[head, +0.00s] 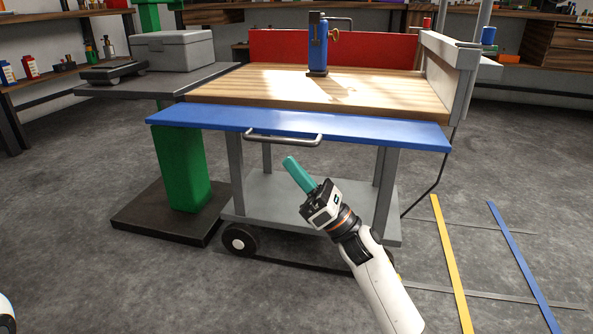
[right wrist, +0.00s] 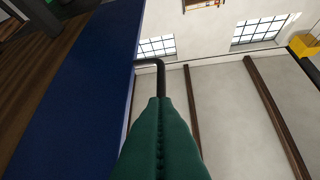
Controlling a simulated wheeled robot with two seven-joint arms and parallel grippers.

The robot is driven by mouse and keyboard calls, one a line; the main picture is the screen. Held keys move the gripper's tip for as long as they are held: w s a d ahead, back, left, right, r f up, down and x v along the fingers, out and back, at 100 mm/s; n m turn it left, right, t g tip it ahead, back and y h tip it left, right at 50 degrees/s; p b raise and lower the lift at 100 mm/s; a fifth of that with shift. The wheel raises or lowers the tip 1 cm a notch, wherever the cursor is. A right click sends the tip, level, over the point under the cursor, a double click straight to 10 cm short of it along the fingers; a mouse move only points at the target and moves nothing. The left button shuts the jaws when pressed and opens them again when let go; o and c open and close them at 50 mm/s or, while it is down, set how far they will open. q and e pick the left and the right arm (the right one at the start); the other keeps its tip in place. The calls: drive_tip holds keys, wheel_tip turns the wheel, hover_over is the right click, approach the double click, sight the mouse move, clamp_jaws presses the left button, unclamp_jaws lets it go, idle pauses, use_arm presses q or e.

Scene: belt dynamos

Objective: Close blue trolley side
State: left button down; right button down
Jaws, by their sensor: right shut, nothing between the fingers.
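The blue trolley side (head: 300,126) is a long panel at the trolley's front edge, lowered and leaning outward below the wooden top. A grey bar handle (head: 283,139) sticks out from its outer edge. My right gripper (head: 289,160) has teal fingers, shut and empty, just below and in front of the handle. In the right wrist view, the shut fingers (right wrist: 160,100) point at the dark handle bar (right wrist: 160,75), beside the blue panel (right wrist: 80,90). I cannot tell whether they touch the bar. My left gripper is out of view.
The wooden trolley top (head: 330,88) carries a blue device (head: 317,48). The red side (head: 350,50) and grey side (head: 447,70) stand upright. A green-legged stand (head: 182,165) with a grey case (head: 172,50) is close at left. Floor at right is clear, with yellow and blue strips.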

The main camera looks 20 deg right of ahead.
drive_tip(key=shift+w+d+r, duration=0.1)
drive_tip(key=shift+w+r, duration=0.05)
drive_tip(key=shift+r, duration=0.7)
